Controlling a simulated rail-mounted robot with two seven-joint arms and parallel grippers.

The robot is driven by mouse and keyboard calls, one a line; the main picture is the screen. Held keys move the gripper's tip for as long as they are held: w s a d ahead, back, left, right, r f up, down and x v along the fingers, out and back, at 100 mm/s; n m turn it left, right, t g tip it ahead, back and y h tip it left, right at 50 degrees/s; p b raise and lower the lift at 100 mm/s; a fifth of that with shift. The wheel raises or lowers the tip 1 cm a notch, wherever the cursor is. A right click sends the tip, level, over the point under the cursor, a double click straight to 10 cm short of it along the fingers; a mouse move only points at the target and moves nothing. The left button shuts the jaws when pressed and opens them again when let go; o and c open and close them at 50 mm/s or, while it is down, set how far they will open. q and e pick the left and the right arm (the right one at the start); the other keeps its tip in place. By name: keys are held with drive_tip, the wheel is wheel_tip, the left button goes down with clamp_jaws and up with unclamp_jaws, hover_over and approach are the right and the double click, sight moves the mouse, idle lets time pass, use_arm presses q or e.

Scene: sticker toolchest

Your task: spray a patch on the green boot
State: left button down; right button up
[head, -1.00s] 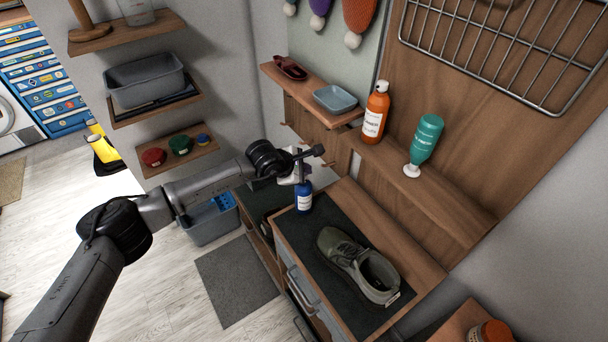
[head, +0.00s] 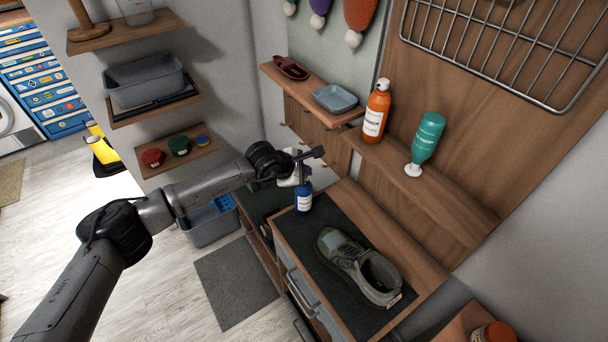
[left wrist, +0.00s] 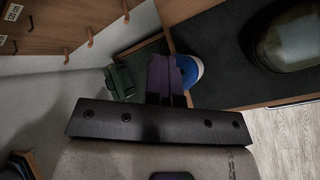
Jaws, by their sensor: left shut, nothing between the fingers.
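The green boot (head: 372,276) lies on its sole on the dark mat (head: 330,225) of the bench, toe pointing to the upper left. Its toe and front look greyish in the head view. Part of it shows at the upper right of the left wrist view (left wrist: 290,40). A blue spray bottle (head: 304,203) with a white label stands upright at the mat's far end. My left gripper (head: 300,168) is shut and empty over the bottle's top, fingers pointing down. In the left wrist view its purple fingers are together beside the blue and white bottle (left wrist: 190,72). I cannot tell if they touch it.
An orange bottle (head: 376,112) and a teal bottle (head: 427,138) stand on the ledge behind the bench. A small wall shelf holds a blue-grey dish (head: 335,99). A grey bin (head: 211,222) stands on the floor at left. The mat between bottle and boot is clear.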

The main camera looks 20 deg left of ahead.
use_arm(q)
drive_tip(key=shift+s+r, duration=0.1)
drive_tip(key=shift+r, duration=0.25)
drive_tip(key=shift+r+p, duration=1.2)
drive_tip(key=shift+r, duration=1.55)
use_arm(e)
drive_tip(key=shift+d+r, duration=0.1)
drive_tip(key=shift+r, duration=1.1)
use_arm(q)
drive_tip(key=shift+r, duration=0.25)
